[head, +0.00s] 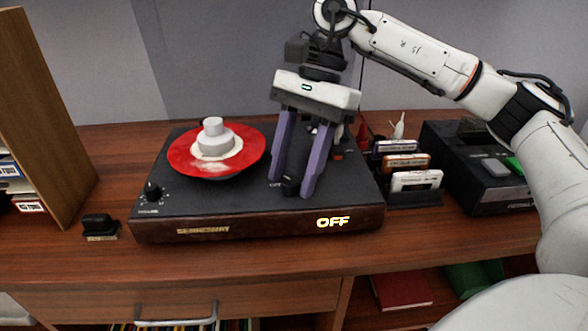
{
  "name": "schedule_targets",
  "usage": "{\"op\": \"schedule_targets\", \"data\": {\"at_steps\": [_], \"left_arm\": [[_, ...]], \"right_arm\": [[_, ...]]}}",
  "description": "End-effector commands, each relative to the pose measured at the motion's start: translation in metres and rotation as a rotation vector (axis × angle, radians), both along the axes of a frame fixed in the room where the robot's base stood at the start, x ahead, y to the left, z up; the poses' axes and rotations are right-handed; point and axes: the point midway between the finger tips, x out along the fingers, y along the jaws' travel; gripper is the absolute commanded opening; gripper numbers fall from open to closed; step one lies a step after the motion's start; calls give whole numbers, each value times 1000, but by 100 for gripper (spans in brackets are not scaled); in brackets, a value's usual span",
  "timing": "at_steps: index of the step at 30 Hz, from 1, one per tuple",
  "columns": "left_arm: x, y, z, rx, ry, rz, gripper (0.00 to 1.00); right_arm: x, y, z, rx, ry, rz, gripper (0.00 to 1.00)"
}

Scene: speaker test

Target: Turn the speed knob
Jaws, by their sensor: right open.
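A black record player (240,200) with a wooden front stands on the table. A red record (185,158) with a white centre piece lies on it. One black knob (153,193) is at its front left corner. A second dark knob (290,186) is at the front right of its top; the lettering beside it is partly hidden. I cannot read which is the speed knob. My right gripper (291,188) points down, open, with its purple fingers on either side of the second knob; contact cannot be told. Glowing letters on the front read OFF. My left gripper is not in view.
A rack of cassettes (415,181) and a black device (485,170) stand to the right. A small black object (100,226) and a wooden shelf (45,120) are on the left. The table's front edge (260,271) is clear, with a drawer handle (176,319) below.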

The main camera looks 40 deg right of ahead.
Motion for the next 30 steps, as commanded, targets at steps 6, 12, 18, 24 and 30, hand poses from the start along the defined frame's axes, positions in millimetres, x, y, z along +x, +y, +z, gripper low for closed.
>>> {"op": "schedule_targets", "data": {"at_steps": [6,12,18,24,30], "left_arm": [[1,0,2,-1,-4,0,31],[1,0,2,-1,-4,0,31],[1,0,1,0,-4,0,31],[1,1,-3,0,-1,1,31],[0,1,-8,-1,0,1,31]], "right_arm": [[0,0,0,0,0,-1,43],[0,0,0,0,0,-1,9],[0,0,0,0,0,-6,2],[-1,0,-1,1,1,-58,2],[-2,-1,-2,0,0,-184,2]]}}
